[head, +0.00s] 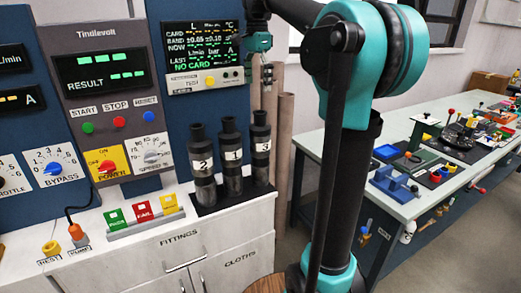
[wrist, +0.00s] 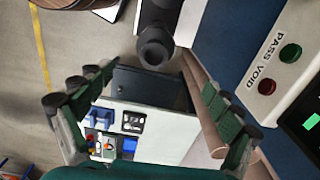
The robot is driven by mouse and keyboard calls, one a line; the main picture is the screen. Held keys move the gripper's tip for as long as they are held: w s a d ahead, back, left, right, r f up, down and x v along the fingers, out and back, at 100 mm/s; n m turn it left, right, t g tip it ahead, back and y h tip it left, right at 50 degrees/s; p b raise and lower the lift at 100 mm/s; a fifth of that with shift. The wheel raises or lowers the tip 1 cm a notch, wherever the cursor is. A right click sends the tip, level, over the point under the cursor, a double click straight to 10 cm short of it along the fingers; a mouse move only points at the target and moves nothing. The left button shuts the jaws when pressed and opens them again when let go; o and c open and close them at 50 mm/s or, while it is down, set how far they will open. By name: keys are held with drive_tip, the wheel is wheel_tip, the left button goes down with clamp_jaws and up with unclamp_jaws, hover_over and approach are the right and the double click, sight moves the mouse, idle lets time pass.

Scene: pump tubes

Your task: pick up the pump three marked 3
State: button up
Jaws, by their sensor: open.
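The pump marked 3 (head: 261,142) is a dark upright cylinder with a white label, at the right end of a row of three on the cabinet top. My gripper (head: 268,78) is open above it in the head view, apart from its top. In the wrist view a dark cylinder with a round black top (wrist: 154,50) shows just beyond my open, empty gripper (wrist: 148,82); its label is not visible there. It lies roughly midway between the fingers.
Pumps marked 1 (head: 231,150) and 2 (head: 201,160) stand close to its left. The blue panel with a screen (head: 200,55) rises behind. Brown pipes (head: 284,135) stand to the right. A cluttered workbench (head: 410,205) is farther right.

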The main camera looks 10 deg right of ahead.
sight(258, 111)
wheel_tip(258, 111, down, 11)
drive_tip(key=shift+f, duration=0.2)
drive_tip(key=shift+s+d+f, duration=0.1)
drive_tip(key=shift+f, duration=0.85)
drive_tip(key=shift+s+d+f, duration=0.15)
drive_tip(key=shift+f, duration=0.75)
drive_tip(key=shift+s+d+f, duration=0.1)
drive_tip(key=shift+f, duration=0.85)
drive_tip(key=shift+c, duration=0.3)
drive_tip(key=c, duration=1.9)
